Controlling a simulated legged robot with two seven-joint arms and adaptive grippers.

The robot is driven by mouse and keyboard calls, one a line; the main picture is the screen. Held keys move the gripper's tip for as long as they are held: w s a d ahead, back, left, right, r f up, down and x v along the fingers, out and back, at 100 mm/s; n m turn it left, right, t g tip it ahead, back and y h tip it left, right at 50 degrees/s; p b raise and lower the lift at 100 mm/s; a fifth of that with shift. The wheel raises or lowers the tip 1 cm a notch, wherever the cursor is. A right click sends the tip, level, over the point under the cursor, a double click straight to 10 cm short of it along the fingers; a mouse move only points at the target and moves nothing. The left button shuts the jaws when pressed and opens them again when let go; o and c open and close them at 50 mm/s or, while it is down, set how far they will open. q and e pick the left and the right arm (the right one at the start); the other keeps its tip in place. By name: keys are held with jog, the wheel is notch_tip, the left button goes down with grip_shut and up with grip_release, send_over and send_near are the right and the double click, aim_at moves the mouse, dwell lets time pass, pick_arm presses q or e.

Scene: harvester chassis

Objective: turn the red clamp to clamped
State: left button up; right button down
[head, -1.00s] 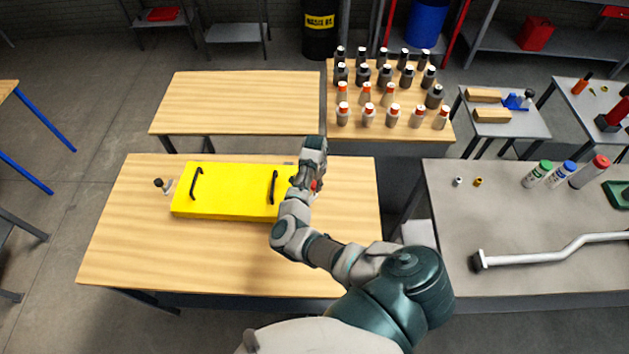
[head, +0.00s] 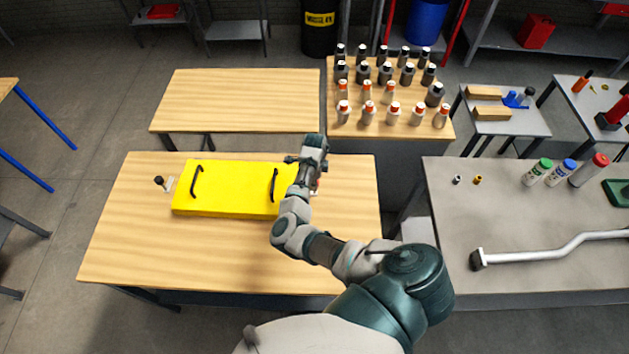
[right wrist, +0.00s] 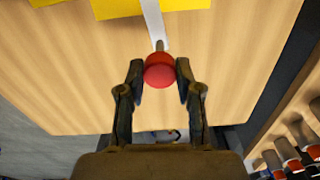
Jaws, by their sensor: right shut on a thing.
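The red clamp's round red knob (right wrist: 159,70) shows in the right wrist view, with a short metal stem and a pale bar (right wrist: 153,20) running up to the yellow box. My right gripper (right wrist: 159,73) has its two fingers on either side of the knob and is shut on it. In the head view my right gripper (head: 314,180) is at the right end of the yellow box (head: 235,205) and hides most of the clamp. Only a trace of red shows beside it. My left gripper is not in view.
The yellow box has two black handles and lies on a wooden table (head: 220,255). A black-knobbed clamp (head: 160,182) is at its left end. Bottles stand on a table behind on the right. A grey table (head: 530,220) is at the right. The front of the wooden table is clear.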

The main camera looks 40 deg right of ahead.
jog(key=shift+m, duration=0.6)
jog(key=c, duration=0.8)
grip_release()
jog(key=shift+o, duration=0.2)
jog(key=shift+d+r, duration=0.1)
notch_tip(320, 180, up, 12)
jog(key=shift+w, duration=0.15)
jog(key=shift+f, duration=0.25)
